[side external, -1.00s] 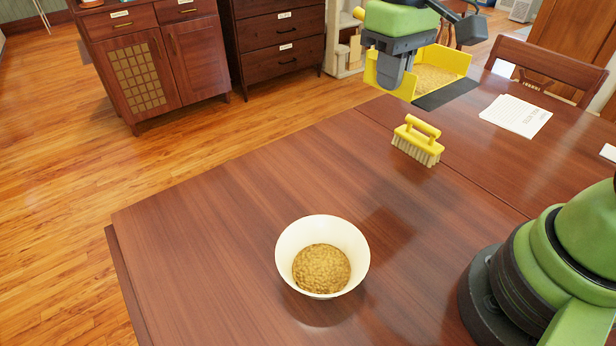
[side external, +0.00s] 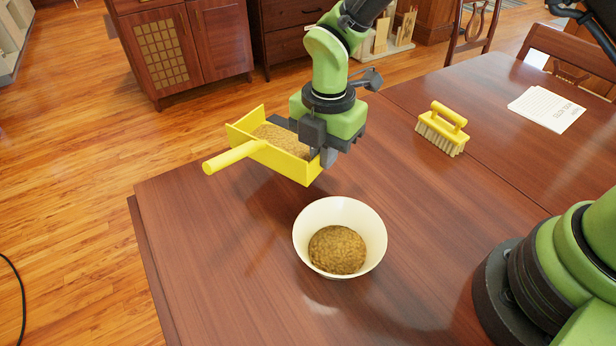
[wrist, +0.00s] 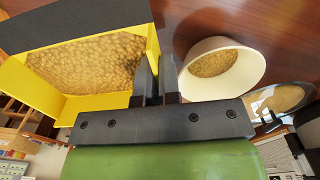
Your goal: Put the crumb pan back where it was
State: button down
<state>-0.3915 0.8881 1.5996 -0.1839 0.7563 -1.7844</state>
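The crumb pan (side external: 287,163) is a yellow open tray with a round handle (side external: 232,157) and a dark front lip, holding a layer of tan crumbs. My gripper (side external: 322,158) is shut on one of its side walls and holds it up in the air, left of and behind the white bowl. In the wrist view the pan (wrist: 110,105) fills the upper left, with the wall's edge between my gripper's fingers (wrist: 157,78). The pan looks roughly level.
The white bowl (side external: 311,221) stands on the table (side external: 230,280) with a mound of crumbs inside. A yellow brush (side external: 443,128) sits to the right, and a written sheet (side external: 546,108) lies farther right. The table's left front is clear.

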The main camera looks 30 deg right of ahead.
aim_at(322, 197)
notch_tip(322, 197, down, 7)
jog(key=shift+f, duration=0.15)
jog(key=shift+f, duration=0.15)
jog(key=c, duration=1.3)
grip_release()
